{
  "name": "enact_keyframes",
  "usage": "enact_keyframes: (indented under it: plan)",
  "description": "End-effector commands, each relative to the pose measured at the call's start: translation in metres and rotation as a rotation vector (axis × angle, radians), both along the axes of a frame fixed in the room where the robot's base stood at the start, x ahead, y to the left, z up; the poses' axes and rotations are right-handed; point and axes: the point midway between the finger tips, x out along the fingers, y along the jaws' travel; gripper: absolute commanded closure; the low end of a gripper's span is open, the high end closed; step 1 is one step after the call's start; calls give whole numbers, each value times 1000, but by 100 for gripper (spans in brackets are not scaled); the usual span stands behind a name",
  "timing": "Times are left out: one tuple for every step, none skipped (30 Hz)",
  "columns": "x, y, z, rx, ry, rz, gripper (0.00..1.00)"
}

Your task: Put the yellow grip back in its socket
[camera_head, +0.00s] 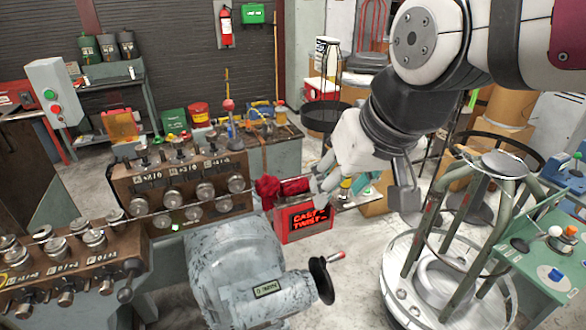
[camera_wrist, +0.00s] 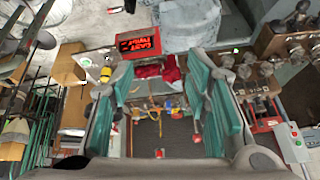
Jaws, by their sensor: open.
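My gripper (camera_head: 364,190) hangs in mid-air to the right of the red lit sign, open, with its fingers wide apart. In the wrist view, its teal-padded fingers (camera_wrist: 160,80) frame the sides, with nothing held between them. A small yellow and dark item (camera_head: 345,182) shows between the fingers in the head view. It also shows in the wrist view (camera_wrist: 105,74), outside the fingers, near the sign. I cannot tell whether it is the yellow grip. I cannot make out the grip's socket in either view.
The red sign (camera_head: 304,219) stands beside a grey machine (camera_head: 238,268) with a black handwheel (camera_head: 321,281). Wooden panels with knobs (camera_head: 180,188) are at left. A round frame with green posts (camera_head: 455,240) and a green table (camera_head: 540,250) stand at right.

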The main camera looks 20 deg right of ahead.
Motion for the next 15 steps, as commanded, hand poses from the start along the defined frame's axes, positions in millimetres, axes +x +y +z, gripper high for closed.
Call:
enact_keyframes:
  plan:
    - [-14,5,3,-19,-10,29,57]
    - [-21,8,3,-30,-10,46,57]
    - [-29,11,3,-45,-9,65,57]
    - [-34,13,3,-55,-9,77,57]
    - [-38,14,4,-62,-10,88,57]
    - [-42,16,3,-71,-9,98,57]
    - [-45,17,3,-75,-8,104,57]
    - [-46,17,3,-80,-8,108,57]
    - [-48,18,3,-82,-7,111,57]
    - [-48,18,2,-83,-7,113,57]
    - [-48,18,2,-84,-6,114,57]
    - [-48,18,2,-84,-6,114,57]
    - [-48,18,2,-84,-6,114,57]
    - [-48,18,2,-83,-6,113,57]
    - [-48,18,2,-82,-6,114,57]
